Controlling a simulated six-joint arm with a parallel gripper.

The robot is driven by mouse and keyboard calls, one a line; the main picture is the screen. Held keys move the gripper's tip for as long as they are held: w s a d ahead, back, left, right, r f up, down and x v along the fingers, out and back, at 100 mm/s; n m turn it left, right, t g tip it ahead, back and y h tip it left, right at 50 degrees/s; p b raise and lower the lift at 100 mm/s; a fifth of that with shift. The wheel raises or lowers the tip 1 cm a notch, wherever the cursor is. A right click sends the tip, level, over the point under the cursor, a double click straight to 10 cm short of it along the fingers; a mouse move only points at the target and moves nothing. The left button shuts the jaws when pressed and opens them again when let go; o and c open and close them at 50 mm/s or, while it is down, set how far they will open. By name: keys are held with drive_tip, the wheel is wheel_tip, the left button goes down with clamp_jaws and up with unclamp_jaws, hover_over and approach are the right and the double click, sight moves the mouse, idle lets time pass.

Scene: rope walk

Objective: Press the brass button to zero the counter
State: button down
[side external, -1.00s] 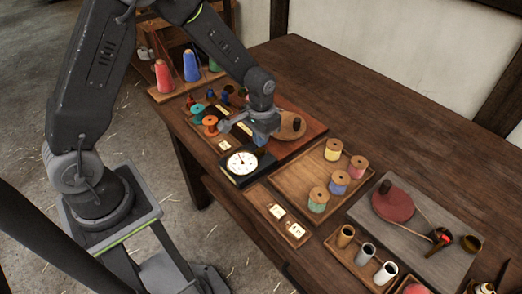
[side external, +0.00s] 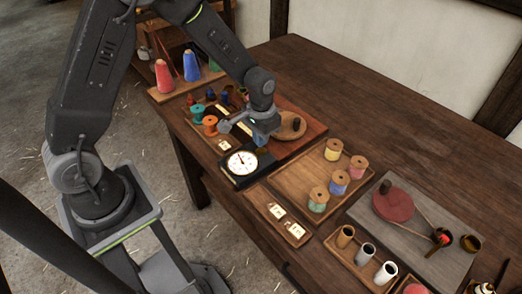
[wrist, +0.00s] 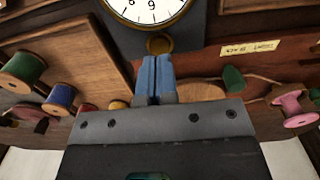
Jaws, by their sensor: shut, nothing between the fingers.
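The counter (side external: 242,163) is a dark box with a round white dial, on the near left part of the table. Its dial also shows at the top of the wrist view (wrist: 148,8). The brass button (wrist: 159,45) is a small round disc just below the dial in the wrist view. My gripper (wrist: 155,63) has its blue fingers shut together and empty, with the tips just short of the button's edge in that picture. Whether they touch it I cannot tell. In the side view my gripper (side external: 261,146) points down behind the dial and the button is hidden.
A wooden tray (side external: 285,182) with thread spools lies right of the counter. A small board with number tags (side external: 278,216) lies in front of it. Orange and teal spools (side external: 210,125) stand close on the left. A round wooden piece (side external: 290,127) sits behind my gripper.

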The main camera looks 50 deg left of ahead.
drive_tip(key=shift+f, duration=1.35)
idle(0.3)
drive_tip(key=shift+r, duration=3.55)
drive_tip(key=s+r+t, duration=0.5)
drive_tip(key=s+r, duration=1.4)
drive_tip(key=s, duration=0.1)
drive_tip(key=shift+d+t, duration=0.3)
drive_tip(key=shift+d, duration=0.15)
drive_tip(key=c, duration=1.8)
unclamp_jaws()
drive_tip(key=shift+r, duration=0.15)
